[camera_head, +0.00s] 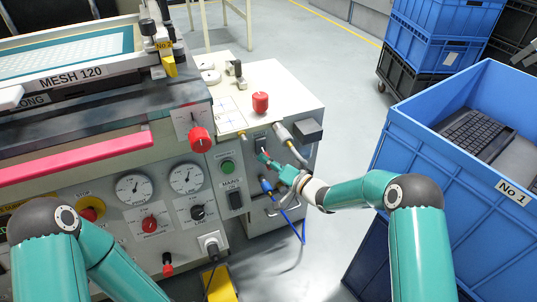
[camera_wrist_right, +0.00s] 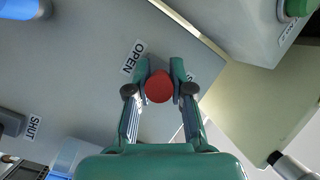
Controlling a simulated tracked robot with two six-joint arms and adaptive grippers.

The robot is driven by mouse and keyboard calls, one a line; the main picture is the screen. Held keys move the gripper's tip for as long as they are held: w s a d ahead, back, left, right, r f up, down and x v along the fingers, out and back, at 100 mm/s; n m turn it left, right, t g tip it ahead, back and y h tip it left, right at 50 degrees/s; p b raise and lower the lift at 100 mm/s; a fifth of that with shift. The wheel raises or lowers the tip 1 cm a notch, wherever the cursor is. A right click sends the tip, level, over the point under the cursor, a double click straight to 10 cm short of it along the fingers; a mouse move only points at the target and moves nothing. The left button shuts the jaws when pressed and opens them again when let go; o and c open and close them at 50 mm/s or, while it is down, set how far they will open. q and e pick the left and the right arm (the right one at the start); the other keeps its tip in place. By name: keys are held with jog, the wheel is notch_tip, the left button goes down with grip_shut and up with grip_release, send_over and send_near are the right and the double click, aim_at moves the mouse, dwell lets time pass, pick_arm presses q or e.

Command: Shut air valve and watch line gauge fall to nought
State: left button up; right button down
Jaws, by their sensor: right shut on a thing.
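A red round knob (camera_wrist_right: 159,86), which appears to be the air valve's handle end, is at a grey panel face beside the OPEN label (camera_wrist_right: 133,57) in the right wrist view. The SHUT label (camera_wrist_right: 33,127) is farther off at lower left. My right gripper (camera_head: 263,157) is at the cabinet's right-hand panel, its fingers closed on either side of the knob; they largely hide it in the head view. Two white dial gauges (camera_head: 133,189) (camera_head: 186,178) sit on the front panel; which one is the line gauge and their exact readings are too small to tell. My left gripper is out of view.
A blue hose (camera_head: 303,228) hangs below my right gripper. A green button (camera_head: 228,166) and a black switch (camera_head: 235,200) are just left of it. A blue crate (camera_head: 410,150) marked No 1 holds keyboards and stands close on the right. Open floor lies between.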

jog(key=r+p, duration=0.1)
jog(key=r+g+h+p, duration=0.1)
jog(key=p, duration=0.1)
jog(key=shift+d+m, duration=0.25)
jog(key=shift+m, duration=0.15)
jog(key=shift+f+g+h+p, duration=0.1)
jog(key=shift+g+h+p, duration=0.35)
jog(key=shift+p, duration=0.65)
jog(key=c, duration=1.1)
grip_release()
jog(key=shift+w+f, duration=0.1)
jog(key=shift+c, duration=0.2)
jog(key=shift+o, duration=0.6)
jog(key=shift+a, duration=0.1)
jog(key=v, duration=1.2)
